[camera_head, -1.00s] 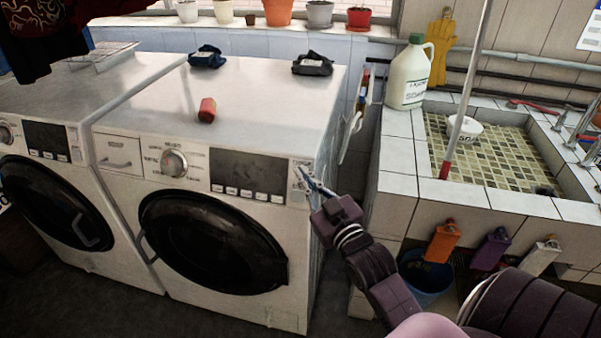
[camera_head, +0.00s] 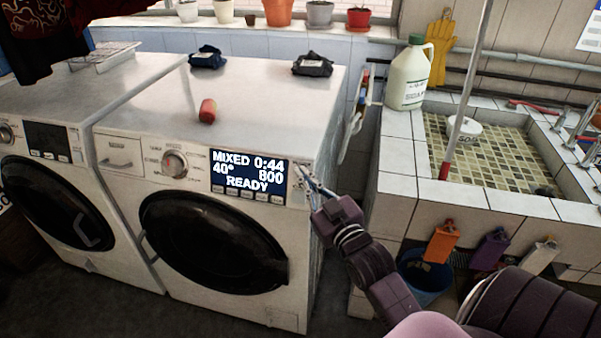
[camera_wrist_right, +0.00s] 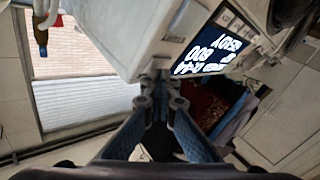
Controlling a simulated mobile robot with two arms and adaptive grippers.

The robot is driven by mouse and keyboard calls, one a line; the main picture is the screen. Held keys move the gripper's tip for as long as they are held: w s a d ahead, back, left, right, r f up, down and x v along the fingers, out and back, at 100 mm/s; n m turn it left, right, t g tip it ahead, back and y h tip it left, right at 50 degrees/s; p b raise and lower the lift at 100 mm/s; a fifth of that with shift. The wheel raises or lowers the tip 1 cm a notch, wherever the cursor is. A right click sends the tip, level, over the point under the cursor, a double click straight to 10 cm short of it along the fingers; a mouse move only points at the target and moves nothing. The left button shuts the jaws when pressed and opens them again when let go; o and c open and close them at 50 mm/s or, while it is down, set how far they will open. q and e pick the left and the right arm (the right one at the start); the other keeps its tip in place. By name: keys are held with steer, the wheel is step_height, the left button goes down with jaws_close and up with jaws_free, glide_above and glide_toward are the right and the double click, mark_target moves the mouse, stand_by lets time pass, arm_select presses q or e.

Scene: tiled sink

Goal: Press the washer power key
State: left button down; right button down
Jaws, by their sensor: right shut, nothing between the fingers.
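The front washer (camera_head: 225,120) is white with a round dark door (camera_head: 212,243). Its display (camera_head: 248,178) is lit and reads MIXED 0:44, 40°, 800, READY. The power key is at the panel's right end, beside the display, and my fingertips hide it or nearly so. My right gripper (camera_head: 303,176) is shut and empty, with its tips at that end of the panel. In the right wrist view the gripper (camera_wrist_right: 160,85) points at the washer's front, and the lit display (camera_wrist_right: 215,50) shows beside the tips. I cannot tell if they touch the key. My left gripper is not in view.
A second washer (camera_head: 40,110) with a dark display stands at the left. A red cylinder (camera_head: 207,111) and dark folded cloths (camera_head: 312,64) lie on top. The tiled sink (camera_head: 430,200) with a white jug (camera_head: 409,75) stands right of my right gripper.

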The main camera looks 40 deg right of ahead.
steer(key=shift+s+a, duration=0.2)
steer(key=shift+r, duration=0.15)
steer(key=s+a+p, duration=0.1)
steer(key=s+a+r+p, duration=0.1)
steer(key=a, duration=0.1)
steer(key=s+a+p, duration=0.1)
steer(key=p, duration=0.1)
steer(key=shift+s+a+r, duration=0.15)
steer(key=shift+s+r, duration=0.2)
steer(key=shift+r, duration=0.05)
stand_by(0.3)
